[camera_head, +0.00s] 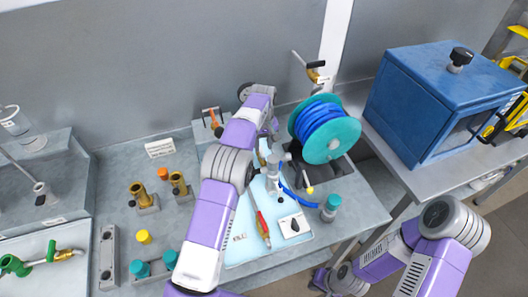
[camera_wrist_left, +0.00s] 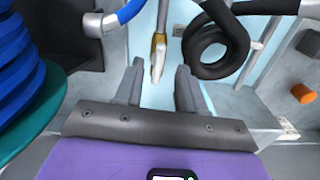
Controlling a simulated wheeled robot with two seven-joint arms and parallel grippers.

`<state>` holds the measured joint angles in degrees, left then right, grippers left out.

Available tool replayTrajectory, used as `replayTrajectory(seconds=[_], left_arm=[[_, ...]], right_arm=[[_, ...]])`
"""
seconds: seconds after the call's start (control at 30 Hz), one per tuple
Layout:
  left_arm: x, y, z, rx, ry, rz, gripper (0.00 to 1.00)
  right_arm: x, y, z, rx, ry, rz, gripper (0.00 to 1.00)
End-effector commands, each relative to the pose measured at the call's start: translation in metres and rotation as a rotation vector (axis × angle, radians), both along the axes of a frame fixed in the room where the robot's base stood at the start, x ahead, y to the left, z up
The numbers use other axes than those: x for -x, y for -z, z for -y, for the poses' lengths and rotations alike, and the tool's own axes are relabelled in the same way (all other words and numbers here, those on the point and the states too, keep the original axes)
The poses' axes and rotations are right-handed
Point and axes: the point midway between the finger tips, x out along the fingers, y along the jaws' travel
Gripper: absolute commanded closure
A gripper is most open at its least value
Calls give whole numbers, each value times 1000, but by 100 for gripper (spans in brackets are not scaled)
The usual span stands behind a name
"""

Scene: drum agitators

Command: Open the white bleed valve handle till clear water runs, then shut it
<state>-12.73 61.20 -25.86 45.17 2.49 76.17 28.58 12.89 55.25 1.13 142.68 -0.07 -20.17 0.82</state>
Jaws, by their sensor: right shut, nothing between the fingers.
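A brass valve (camera_head: 315,68) with a thin pale lever (camera_head: 299,58) stands by the wall behind the hose reel; it looks like the bleed valve, but I cannot be sure. No running water shows. My left gripper (camera_wrist_left: 158,88) is open and empty in the left wrist view, over the pale blue mat. A brass-and-grey fitting (camera_wrist_left: 158,52) shows beyond its fingers; I cannot tell whether it is within reach. In the head view my left arm hides its own fingertips. My right gripper (camera_head: 320,280) is low at the front edge, shut and empty, its fingers barely visible.
A blue hose reel (camera_head: 343,138) with teal flanges stands close right of my left gripper. A coiled black hose (camera_wrist_left: 226,50) and an orange knob (camera_wrist_left: 303,93) are near it. A blue cabinet (camera_head: 420,110) stands at right. A red-yellow screwdriver (camera_head: 261,225) lies on the mat.

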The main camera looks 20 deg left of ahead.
Motion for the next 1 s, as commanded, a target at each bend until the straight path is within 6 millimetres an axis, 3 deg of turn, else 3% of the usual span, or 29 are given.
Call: replayTrajectory(seconds=[0.1,0.3,0.63,0.9,1.0], left_arm=[[1,21,0,0,0,-2,61],[0,42,0,0,0,-1,61],[0,46,0,0,0,1,61],[0,46,0,0,0,1,100],[0,46,0,0,0,1,100]], right_arm=[[0,5,0,0,0,-1,100],[0,7,0,0,0,0,100],[0,7,0,0,0,0,100],[0,7,0,0,0,0,100],[0,7,0,0,0,-1,100]])
